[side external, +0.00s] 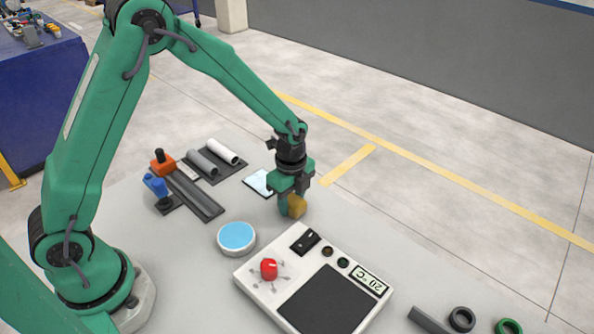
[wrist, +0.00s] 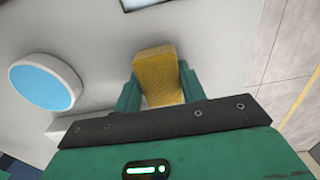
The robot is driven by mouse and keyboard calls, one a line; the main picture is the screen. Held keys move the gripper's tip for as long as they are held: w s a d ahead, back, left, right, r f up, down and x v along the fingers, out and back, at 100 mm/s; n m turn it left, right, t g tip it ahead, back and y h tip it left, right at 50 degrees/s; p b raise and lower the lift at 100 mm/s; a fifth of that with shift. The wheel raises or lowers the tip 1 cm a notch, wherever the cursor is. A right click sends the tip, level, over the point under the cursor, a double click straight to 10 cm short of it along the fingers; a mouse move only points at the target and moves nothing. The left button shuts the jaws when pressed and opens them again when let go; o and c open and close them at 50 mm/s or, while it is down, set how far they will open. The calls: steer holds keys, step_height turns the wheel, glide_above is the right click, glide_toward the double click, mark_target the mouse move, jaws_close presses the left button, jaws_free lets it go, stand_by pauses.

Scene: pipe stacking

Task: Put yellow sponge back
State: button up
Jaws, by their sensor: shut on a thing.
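The yellow sponge (side external: 297,206) is a small block held between the fingers of my gripper (side external: 293,196). In the wrist view the sponge (wrist: 158,75) stands out beyond the two green fingers of my gripper (wrist: 160,88), with one finger on each side of it. The sponge is close to the grey table top (side external: 203,274); I cannot tell if it touches it. A round white dish with a blue top (side external: 237,236) is to the left of the gripper, and it also shows in the wrist view (wrist: 42,82). The sponge's lower part is partly hidden by the fingers in the side view.
A white control box (side external: 292,262) with a red knob and dark plate stands in front of the gripper. A pale flat pad (side external: 259,183) lies just behind. Pipes (side external: 221,152) and an orange clamp (side external: 163,164) are at the back left. Rings (side external: 462,319) lie at the front right.

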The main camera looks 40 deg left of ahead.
mark_target(291, 199)
steer(key=shift+f, duration=0.15)
steer(key=o, duration=0.9)
steer(key=shift+o, duration=0.2)
step_height(291, 199, up, 12)
steer(key=shift+r, duration=0.2)
stand_by(0.6)
